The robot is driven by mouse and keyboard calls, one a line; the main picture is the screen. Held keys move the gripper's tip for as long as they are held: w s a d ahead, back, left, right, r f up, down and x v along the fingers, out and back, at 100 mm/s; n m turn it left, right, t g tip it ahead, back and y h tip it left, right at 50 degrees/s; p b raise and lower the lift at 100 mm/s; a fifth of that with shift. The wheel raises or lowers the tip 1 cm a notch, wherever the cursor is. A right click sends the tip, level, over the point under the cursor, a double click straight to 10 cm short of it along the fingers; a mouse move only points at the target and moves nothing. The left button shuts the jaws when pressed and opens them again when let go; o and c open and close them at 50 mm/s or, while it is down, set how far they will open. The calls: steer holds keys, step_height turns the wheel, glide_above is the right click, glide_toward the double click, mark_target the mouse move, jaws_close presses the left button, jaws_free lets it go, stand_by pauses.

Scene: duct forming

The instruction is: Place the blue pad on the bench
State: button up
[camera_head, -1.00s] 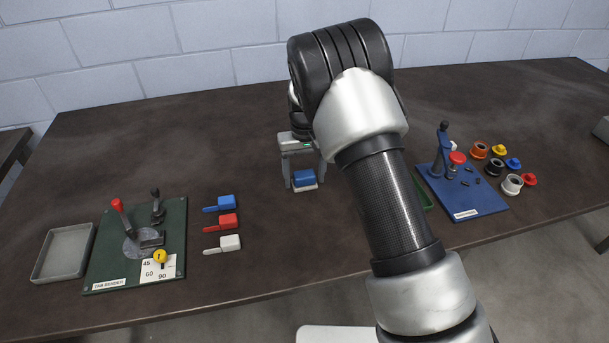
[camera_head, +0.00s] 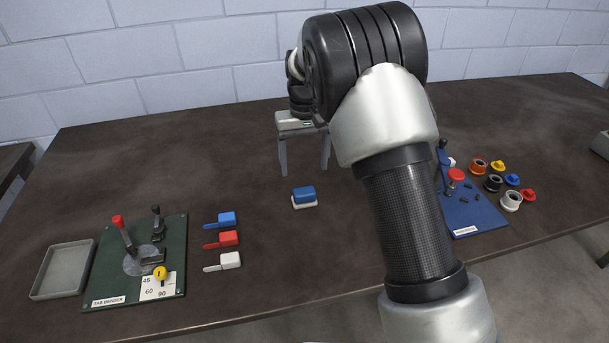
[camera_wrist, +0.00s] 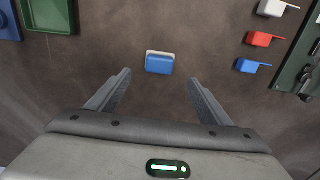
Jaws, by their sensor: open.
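The blue pad (camera_head: 304,193) rests on a pale base on the dark bench (camera_head: 150,150), near the middle. In the wrist view the blue pad (camera_wrist: 159,64) lies beyond the fingertips, roughly centred between them, with its pale edge on the far side. My gripper (camera_head: 305,172) is open and empty, its two fingers pointing down, raised above and behind the pad. The gripper also shows in the wrist view (camera_wrist: 160,80), with both fingers apart and nothing between them. The pad is apart from both fingers.
Blue, red and white handled blocks (camera_head: 222,239) lie left of the pad, beside the green tab bender board (camera_head: 110,270) and grey tray (camera_head: 62,270). A blue board (camera_head: 475,215) and several coloured rings and caps are at right. Bench around the pad is clear.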

steer(key=s+d+r+m+t+y, duration=0.1)
steer(key=s+d+r, duration=0.45)
steer(key=r, duration=0.35)
steer(key=s+d+r+m+t, duration=0.1)
steer(key=s+d+r+t, duration=0.1)
steer(key=s+d+r, duration=0.45)
steer(key=s+d+r+t, duration=0.1)
steer(key=s+d, duration=0.1)
steer(key=s, duration=0.7)
steer(key=s+d+r+m+t+h, duration=0.1)
steer(key=s+d, duration=0.2)
steer(key=s, duration=0.7)
steer(key=shift+s+r+t, duration=0.3)
